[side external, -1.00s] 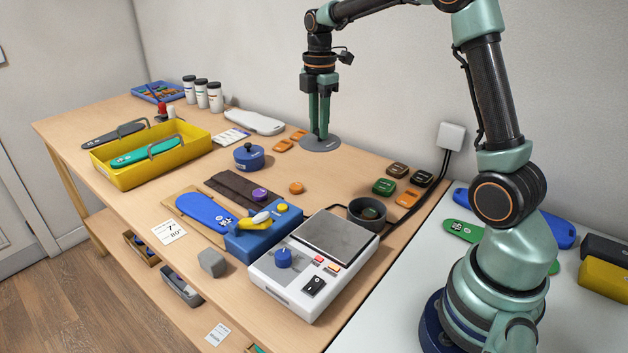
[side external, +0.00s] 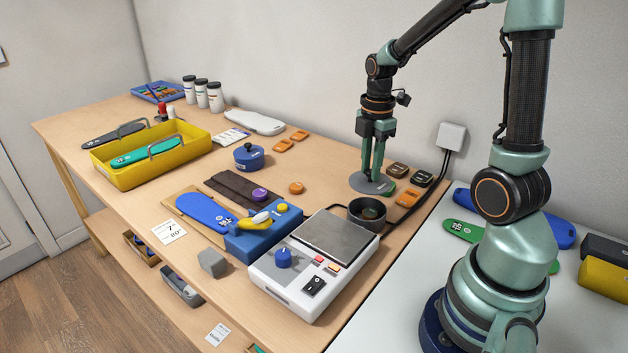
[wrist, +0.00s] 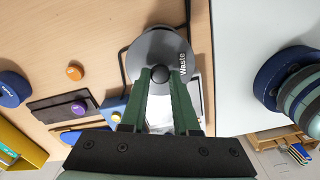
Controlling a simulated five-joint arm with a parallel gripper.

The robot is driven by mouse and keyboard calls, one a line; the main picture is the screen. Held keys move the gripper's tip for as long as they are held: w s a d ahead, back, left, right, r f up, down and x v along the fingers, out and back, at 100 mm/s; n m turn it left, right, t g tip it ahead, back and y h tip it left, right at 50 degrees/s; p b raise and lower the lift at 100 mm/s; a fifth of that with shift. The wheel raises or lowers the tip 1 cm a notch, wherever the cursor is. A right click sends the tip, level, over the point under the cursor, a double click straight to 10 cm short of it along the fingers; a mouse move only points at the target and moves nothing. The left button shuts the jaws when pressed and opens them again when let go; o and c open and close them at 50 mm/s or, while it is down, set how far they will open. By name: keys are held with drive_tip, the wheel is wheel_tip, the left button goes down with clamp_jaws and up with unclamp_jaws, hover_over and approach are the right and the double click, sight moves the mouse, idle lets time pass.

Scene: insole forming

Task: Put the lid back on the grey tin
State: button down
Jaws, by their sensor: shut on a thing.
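The round grey lid (side external: 362,185) hangs level from my gripper (side external: 372,178), which is shut on its small dark knob. In the side view the lid appears just above and behind the open grey tin (side external: 367,222), apart from it. The tin stands upright behind the heating plate, and its dark inside shows. In the wrist view the lid (wrist: 150,45) carries the word "Waste" and my fingertips (wrist: 160,76) pinch its knob. The tin cannot be made out there; the lid seems to cover it.
A white machine with a grey plate (side external: 340,236) stands in front of the tin. Orange (side external: 408,198) and dark (side external: 422,179) small blocks lie to its right and behind. A blue lidded pot (side external: 249,157) is farther left. The table between pot and tin is mostly free.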

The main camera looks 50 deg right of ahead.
sight(370, 181)
drive_tip(key=shift+f, duration=3.15)
drive_tip(key=shift+f, duration=0.2)
drive_tip(key=shift+c, duration=0.5)
unclamp_jaws()
drive_tip(key=shift+r, duration=0.1)
drive_tip(key=shift+r, duration=2.45)
